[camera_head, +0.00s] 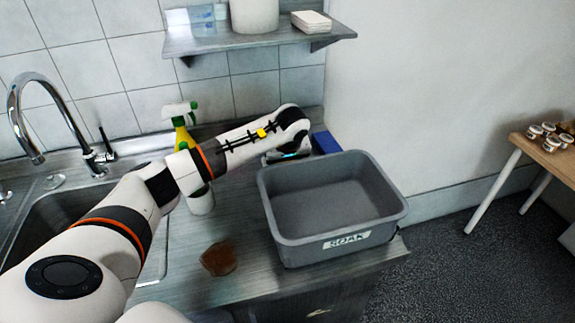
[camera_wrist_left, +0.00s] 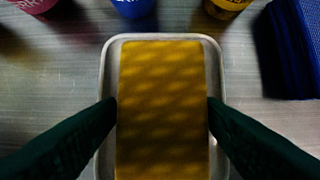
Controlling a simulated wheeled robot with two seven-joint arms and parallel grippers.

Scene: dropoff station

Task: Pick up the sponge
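The yellow sponge (camera_wrist_left: 162,110) lies lengthwise in a shallow metal tray (camera_wrist_left: 104,75) in the left wrist view. The two dark fingers of my left gripper (camera_wrist_left: 162,112) press against its left and right long sides, with no gap showing. The sponge's near end runs out of the picture. In the head view my left arm reaches across the counter to the tray (camera_head: 268,160), behind the grey bin; the gripper and sponge are mostly hidden there by the arm. My right gripper is not in view.
A grey bin (camera_head: 343,240) marked SOAK stands on the counter, close to my left arm. A blue object (camera_head: 325,142) sits beside the tray. A brown item (camera_head: 218,259) lies in front. The sink is left.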

